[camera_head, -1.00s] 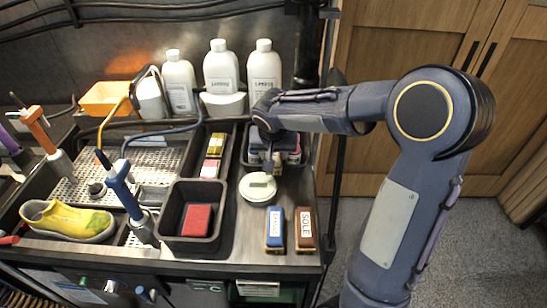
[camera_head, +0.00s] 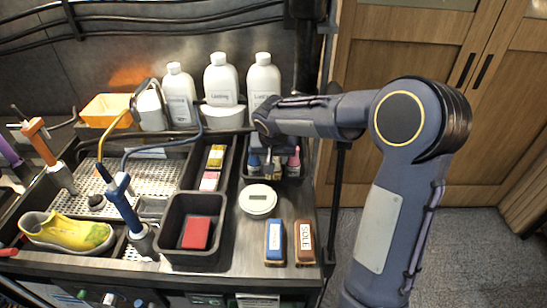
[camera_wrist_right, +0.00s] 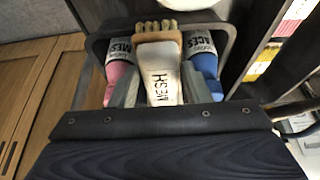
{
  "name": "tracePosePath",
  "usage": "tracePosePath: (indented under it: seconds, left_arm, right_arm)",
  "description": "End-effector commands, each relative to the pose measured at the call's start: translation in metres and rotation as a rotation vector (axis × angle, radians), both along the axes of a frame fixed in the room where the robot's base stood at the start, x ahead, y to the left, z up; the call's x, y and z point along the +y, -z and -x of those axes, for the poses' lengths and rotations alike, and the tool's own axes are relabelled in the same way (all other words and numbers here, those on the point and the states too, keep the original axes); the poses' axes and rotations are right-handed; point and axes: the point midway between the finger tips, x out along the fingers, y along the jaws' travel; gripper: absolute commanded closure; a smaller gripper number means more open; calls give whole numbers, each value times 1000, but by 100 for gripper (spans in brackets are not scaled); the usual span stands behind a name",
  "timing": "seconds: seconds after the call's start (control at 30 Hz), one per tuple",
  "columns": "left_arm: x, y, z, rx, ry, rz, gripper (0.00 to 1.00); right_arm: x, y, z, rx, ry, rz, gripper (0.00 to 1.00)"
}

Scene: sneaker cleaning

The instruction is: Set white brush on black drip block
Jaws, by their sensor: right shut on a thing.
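In the head view my right gripper (camera_head: 269,164) points down over the black bottle tray (camera_head: 247,172), and I cannot make out the brush there. I cannot pick out a separate black drip block in either view. My left gripper is not in view.
A pink bottle (camera_wrist_right: 118,78) and a blue bottle (camera_wrist_right: 203,70) flank the brush. A blue brush (camera_head: 275,242) and a brown SOLE brush (camera_head: 304,242) lie near the counter's front. White bottles (camera_head: 222,78) stand behind.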

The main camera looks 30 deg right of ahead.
Motion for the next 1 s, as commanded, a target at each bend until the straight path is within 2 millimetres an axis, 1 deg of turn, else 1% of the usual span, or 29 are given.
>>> tracePosePath:
  seconds: [0.7,0.73,0.9,0.93,1.0]
  left_arm:
    - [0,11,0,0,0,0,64]
    - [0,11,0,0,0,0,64]
    - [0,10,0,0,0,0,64]
    - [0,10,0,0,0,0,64]
    - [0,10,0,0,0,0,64]
  right_arm:
    - [0,10,0,-1,0,1,81]
    - [0,10,0,-1,0,1,56]
    - [0,9,0,-1,0,1,34]
    - [0,9,0,-1,0,1,32]
    - [0,9,0,-1,0,1,32]
